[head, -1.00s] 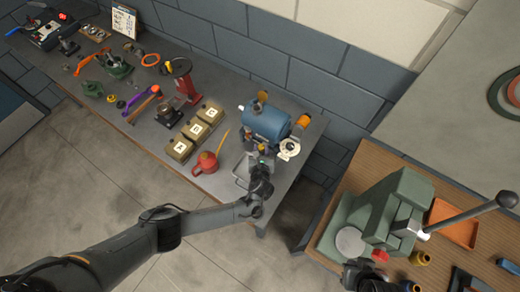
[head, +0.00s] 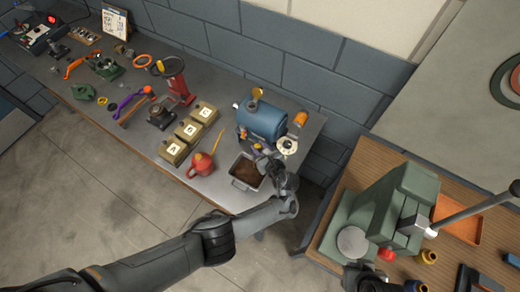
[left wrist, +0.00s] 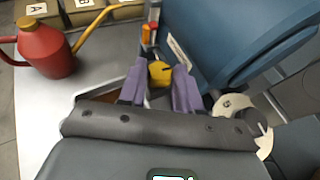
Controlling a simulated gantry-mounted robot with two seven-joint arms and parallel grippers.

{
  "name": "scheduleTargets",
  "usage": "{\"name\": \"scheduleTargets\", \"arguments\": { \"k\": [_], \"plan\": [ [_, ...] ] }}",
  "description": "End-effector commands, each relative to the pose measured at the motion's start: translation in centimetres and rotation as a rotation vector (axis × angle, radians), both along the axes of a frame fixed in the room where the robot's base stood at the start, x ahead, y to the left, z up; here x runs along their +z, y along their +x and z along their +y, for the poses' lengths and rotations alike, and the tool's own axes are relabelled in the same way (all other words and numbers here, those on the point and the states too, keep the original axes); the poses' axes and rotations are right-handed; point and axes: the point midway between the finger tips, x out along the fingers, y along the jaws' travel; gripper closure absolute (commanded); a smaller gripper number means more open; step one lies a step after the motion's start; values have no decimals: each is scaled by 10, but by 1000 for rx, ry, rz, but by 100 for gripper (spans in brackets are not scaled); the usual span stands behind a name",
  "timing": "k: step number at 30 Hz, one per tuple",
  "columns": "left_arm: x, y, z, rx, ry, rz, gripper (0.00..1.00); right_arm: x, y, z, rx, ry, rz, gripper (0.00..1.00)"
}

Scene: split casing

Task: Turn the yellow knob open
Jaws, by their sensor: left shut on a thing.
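The yellow knob (left wrist: 160,72) shows in the left wrist view between the two purple fingers of my left gripper (left wrist: 160,85), which is shut on it. The knob is on the near side of the blue machine (left wrist: 235,40), with a dark line on its face. In the head view my left gripper (head: 264,156) is at the front of the blue cylindrical machine (head: 262,122) and hides the knob. A grey tray (head: 234,182) with brown stuff in it sits in front of the machine. My right gripper (head: 362,278) is at the bottom edge, its fingers unclear.
A red watering can (head: 201,164) with a yellow spout stands left of the tray. Three lettered boxes (head: 188,131) stand further left. A green press (head: 385,215) with a long lever is on the right bench. A white round part (head: 287,146) sticks out beside the machine.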

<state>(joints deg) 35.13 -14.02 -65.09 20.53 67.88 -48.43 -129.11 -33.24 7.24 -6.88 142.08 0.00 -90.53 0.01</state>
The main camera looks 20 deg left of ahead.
Motion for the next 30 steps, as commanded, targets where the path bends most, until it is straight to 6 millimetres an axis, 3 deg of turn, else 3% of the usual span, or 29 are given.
{"name": "scheduleTargets", "arguments": {
  "k": [9,10,15,30],
  "plan": [
    [-1,0,1,2,1,2,97,0,0,1,-1,2,0,100],
    [-1,0,1,1,0,2,64,0,0,1,-2,3,0,100],
    [-1,0,1,1,0,2,41,0,0,2,-5,7,0,100],
    [0,0,0,-9,0,0,41,2,0,2,-6,10,-1,100]
  ]
}}
